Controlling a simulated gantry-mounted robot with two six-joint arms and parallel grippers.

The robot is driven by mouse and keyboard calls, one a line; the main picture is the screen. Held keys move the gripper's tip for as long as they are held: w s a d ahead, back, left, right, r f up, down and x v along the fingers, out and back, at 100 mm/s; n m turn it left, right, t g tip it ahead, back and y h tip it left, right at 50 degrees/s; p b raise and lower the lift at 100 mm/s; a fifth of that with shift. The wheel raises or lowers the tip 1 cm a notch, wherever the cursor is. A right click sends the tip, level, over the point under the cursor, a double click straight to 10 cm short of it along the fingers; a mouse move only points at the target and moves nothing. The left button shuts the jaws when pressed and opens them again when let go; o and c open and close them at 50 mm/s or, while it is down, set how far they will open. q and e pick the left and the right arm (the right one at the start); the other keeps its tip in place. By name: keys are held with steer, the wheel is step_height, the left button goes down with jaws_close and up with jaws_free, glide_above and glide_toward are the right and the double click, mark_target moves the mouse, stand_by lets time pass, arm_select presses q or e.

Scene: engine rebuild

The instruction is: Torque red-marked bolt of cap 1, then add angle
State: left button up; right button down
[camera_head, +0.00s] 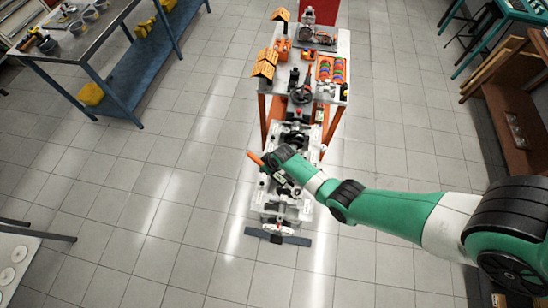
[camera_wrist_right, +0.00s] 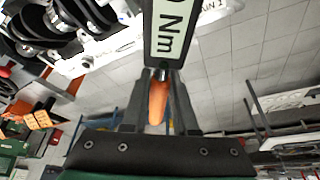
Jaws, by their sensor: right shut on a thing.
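My right gripper (camera_head: 276,166) is over the engine block (camera_head: 284,198), with its arm coming in from the right. In the right wrist view the gripper (camera_wrist_right: 158,88) is shut on a torque wrench (camera_wrist_right: 172,38) with a white "Nm" label and an orange handle end between the fingers. The orange end also shows in the head view (camera_head: 255,159). The block's crankshaft (camera_wrist_right: 62,22) shows dark at the upper left of the wrist view. The wrench's head is out of the wrist view. Cap 1 and a red-marked bolt cannot be made out. My left gripper is not in view.
A blue-framed workbench (camera_head: 75,45) is at the upper left. A brown shelf (camera_head: 515,120) is at the right. Tiled floor is open around.

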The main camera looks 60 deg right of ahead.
steer(key=shift+w+a, duration=0.15)
steer(key=shift+f, duration=0.1)
steer(key=shift+f+b, duration=2.3)
steer(key=shift+f+b, duration=1.15)
stand_by(0.5)
steer(key=shift+s+d+m, duration=0.2)
steer(key=shift+d+m, duration=0.3)
steer(key=shift+d, duration=0.4)
steer(key=shift+d, duration=0.1)
steer(key=shift+s+d+m+h, duration=0.3)
steer(key=shift+d+m+h, duration=0.1)
steer(key=shift+d+m, duration=0.25)
